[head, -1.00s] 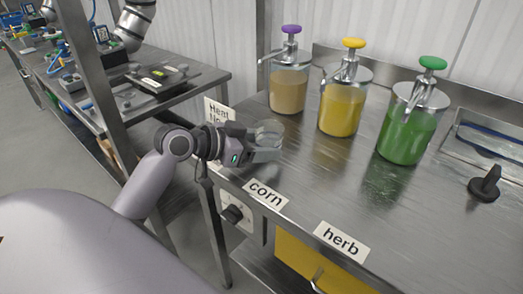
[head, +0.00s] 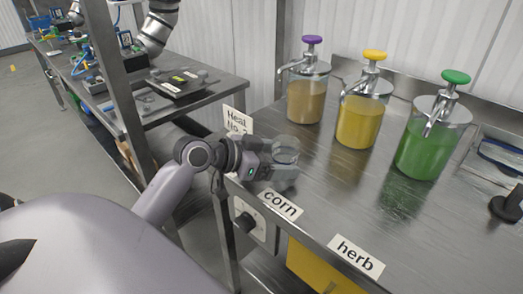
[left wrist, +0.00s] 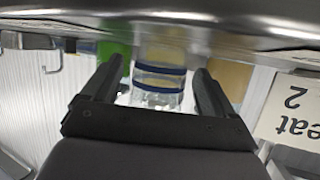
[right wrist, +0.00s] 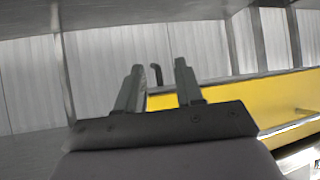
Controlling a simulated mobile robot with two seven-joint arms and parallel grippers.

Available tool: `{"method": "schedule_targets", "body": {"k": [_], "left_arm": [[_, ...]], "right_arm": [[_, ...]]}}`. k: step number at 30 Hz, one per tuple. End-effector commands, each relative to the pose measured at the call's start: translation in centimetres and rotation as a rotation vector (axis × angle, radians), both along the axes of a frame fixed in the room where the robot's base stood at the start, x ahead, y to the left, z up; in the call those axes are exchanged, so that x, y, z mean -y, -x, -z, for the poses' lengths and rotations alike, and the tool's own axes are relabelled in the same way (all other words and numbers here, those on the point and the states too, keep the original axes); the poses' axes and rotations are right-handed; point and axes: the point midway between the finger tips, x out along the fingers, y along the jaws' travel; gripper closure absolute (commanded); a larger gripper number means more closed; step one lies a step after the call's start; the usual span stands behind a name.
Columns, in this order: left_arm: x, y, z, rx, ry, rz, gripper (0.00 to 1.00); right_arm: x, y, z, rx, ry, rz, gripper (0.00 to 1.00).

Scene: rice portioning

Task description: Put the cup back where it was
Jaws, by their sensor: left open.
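A clear glass cup (head: 286,150) stands on the steel counter (head: 330,205) near its left front corner, behind the corn label. My left gripper (head: 282,178) is open at the cup, low over the counter. In the left wrist view, which is upside down, the cup (left wrist: 160,78) with blue bands shows between the two spread fingers of the left gripper (left wrist: 157,88). Whether the fingers touch it cannot be told. My right gripper (right wrist: 158,85) shows only in the right wrist view, open and empty, in front of a yellow panel.
Three pump jars with brown (head: 306,100), yellow (head: 362,120) and green (head: 428,145) contents stand behind the cup. Corn (head: 280,205) and herb (head: 356,258) labels line the front edge. A heat label (head: 237,121) stands left. The counter right of the cup is bare.

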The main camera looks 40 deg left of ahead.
Motion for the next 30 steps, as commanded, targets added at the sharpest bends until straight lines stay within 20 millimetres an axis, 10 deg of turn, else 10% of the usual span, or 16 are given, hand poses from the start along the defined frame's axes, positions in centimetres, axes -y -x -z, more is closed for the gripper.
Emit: {"method": "schedule_targets", "body": {"k": [15,30], "left_arm": [[-3.7,7.5,-3.2,-0.002,-0.005,0.0,0.13],[-4.9,9.9,-4.5,0.001,-0.002,0.0,0.13]], "right_arm": [[0.0,0.0,0.6,0.0,-0.001,0.001,0.63],[0.0,0.0,0.8,0.0,-0.001,0.001,0.63]]}}
